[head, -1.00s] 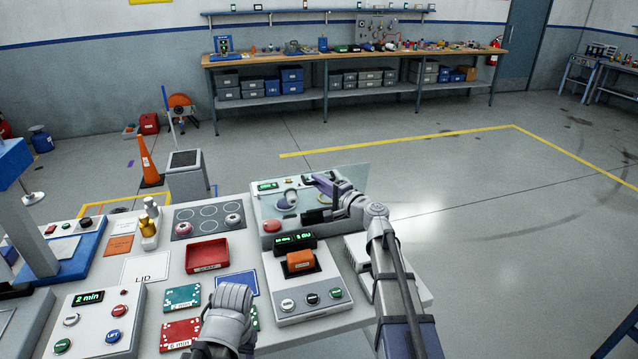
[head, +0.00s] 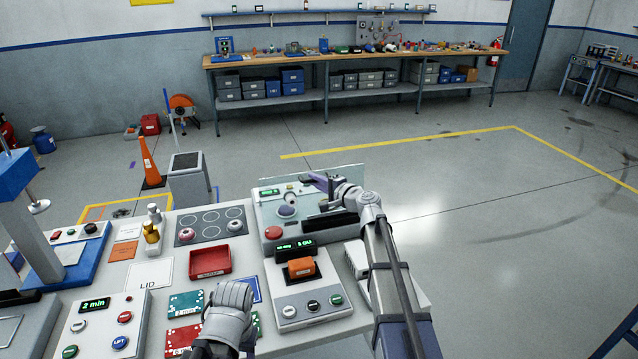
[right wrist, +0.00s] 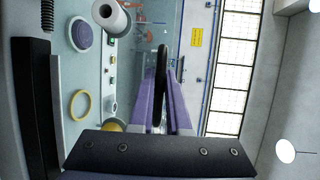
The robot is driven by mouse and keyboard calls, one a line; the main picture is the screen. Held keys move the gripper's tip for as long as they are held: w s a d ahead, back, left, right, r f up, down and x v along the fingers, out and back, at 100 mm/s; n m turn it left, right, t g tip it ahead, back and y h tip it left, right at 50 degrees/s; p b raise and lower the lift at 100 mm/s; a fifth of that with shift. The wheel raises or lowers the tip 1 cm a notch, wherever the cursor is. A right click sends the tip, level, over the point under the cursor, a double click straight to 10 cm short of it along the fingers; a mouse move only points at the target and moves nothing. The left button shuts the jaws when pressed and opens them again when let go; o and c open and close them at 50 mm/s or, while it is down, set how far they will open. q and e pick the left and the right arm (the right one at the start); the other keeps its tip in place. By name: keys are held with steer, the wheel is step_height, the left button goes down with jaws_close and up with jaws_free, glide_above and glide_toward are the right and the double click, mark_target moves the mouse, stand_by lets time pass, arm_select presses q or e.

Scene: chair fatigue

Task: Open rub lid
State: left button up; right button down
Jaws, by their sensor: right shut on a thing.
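The rub machine (head: 263,215) is a pale box at the back right of the bench, with a red button and a green display. Its clear lid (head: 345,170) stands raised, close to upright. My right gripper (head: 318,183) is at the lid. In the right wrist view its purple fingers (right wrist: 163,100) are shut on a thin black piece, which looks like the lid handle (right wrist: 161,70). A round rub head and a yellow ring (right wrist: 79,105) show beside it. My left gripper (head: 230,300) is low over the front of the bench; its fingertips are hidden.
In front of the machine is a control box (head: 308,302) with an orange block (head: 301,267). To the left are a red tray (head: 210,262), a grey ring pad (head: 210,226), coloured cards and a white LID mat (head: 150,273). Floor to the right is clear.

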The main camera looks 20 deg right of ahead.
steer(key=shift+w, duration=0.75)
steer(key=c, duration=0.9)
jaws_free()
